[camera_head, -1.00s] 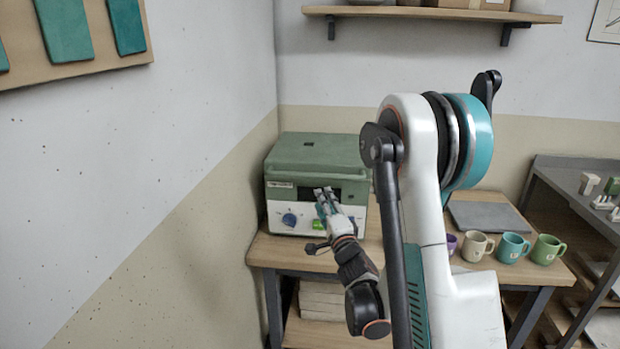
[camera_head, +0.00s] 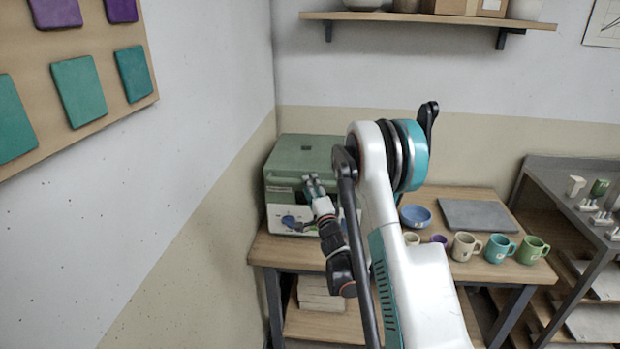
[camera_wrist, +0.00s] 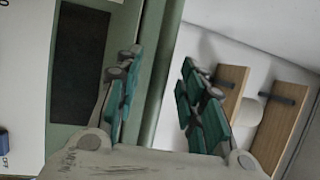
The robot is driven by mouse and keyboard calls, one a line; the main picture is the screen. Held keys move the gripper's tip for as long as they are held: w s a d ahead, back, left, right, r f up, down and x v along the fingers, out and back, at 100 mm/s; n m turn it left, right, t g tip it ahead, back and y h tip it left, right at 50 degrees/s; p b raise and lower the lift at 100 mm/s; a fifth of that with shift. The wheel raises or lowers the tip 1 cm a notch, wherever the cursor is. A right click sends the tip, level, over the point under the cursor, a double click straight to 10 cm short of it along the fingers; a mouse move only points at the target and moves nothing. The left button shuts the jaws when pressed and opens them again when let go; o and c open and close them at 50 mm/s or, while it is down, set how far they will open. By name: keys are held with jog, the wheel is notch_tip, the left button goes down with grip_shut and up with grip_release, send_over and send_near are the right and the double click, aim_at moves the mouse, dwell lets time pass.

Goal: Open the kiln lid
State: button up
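The kiln is a green and white box (camera_head: 281,194) on the wooden table by the corner, with a blue knob on its front. Its green lid (camera_head: 295,152) looks shut. My gripper (camera_head: 313,182) is at the front of the kiln, near the lid's front edge. In the wrist view my gripper (camera_wrist: 160,70) is open, its two teal fingers spread apart. A green edge of the kiln (camera_wrist: 165,75) runs between the fingers, closer to the left one. I cannot tell whether a finger touches it. A dark panel (camera_wrist: 80,65) on the kiln front shows at left.
A blue bowl (camera_head: 415,216), a grey slab (camera_head: 478,214) and several mugs (camera_head: 466,247) stand on the table (camera_head: 285,250) to the right. A grey rack (camera_head: 560,185) is at far right. A wall shelf (camera_head: 420,18) hangs above. The wall is close on the left.

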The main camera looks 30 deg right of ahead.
jog(key=shift+x, duration=1.3)
jog(key=shift+c, duration=0.5)
grip_shut()
jog(key=shift+r, duration=0.1)
